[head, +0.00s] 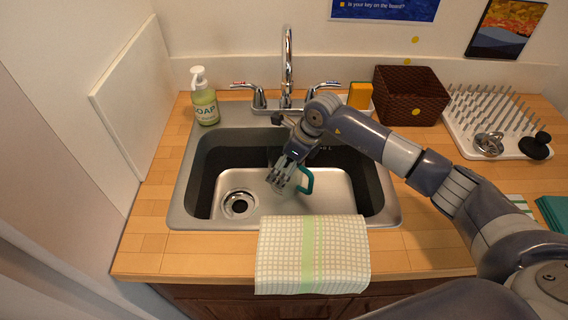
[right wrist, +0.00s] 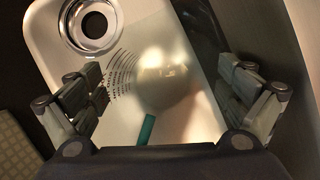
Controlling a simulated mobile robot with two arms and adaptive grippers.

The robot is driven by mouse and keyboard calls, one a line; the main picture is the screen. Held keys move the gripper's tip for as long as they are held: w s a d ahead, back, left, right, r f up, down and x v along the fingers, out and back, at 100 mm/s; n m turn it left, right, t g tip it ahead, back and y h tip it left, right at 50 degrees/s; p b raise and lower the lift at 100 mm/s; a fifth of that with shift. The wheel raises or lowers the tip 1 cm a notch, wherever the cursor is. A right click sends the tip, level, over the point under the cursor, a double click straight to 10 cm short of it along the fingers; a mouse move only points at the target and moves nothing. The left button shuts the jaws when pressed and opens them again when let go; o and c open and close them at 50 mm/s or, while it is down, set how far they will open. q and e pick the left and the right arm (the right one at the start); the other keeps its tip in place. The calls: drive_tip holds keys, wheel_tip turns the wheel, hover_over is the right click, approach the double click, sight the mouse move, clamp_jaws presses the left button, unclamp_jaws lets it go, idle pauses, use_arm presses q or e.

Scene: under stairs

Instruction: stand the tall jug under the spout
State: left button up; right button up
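The jug shows as a teal handle (head: 307,181) in the sink in the head view; most of its body is hidden behind my right gripper. In the right wrist view a pale, see-through round shape (right wrist: 165,78) with the teal handle (right wrist: 147,129) lies between the fingers. My right gripper (head: 284,179) reaches down into the sink at the jug. Its fingers are spread wide in the right wrist view (right wrist: 168,84), with a gap on the left side. The chrome spout (head: 288,60) rises at the back of the sink. My left gripper is out of view.
The steel sink (head: 180,207) has a drain (head: 239,204) at left. A checked towel (head: 312,254) hangs over the front edge.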

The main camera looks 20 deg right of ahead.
idle(0.3)
drive_tip(key=shift+r, duration=0.15)
drive_tip(key=shift+d+r, duration=0.15)
drive_tip(key=shift+r, duration=0.15)
drive_tip(key=s+d+r+b, duration=0.4)
drive_tip(key=s+d, duration=0.4)
drive_tip(key=d, duration=0.2)
drive_tip(key=shift+s+d+b, duration=0.3)
drive_tip(key=shift+s, duration=0.1)
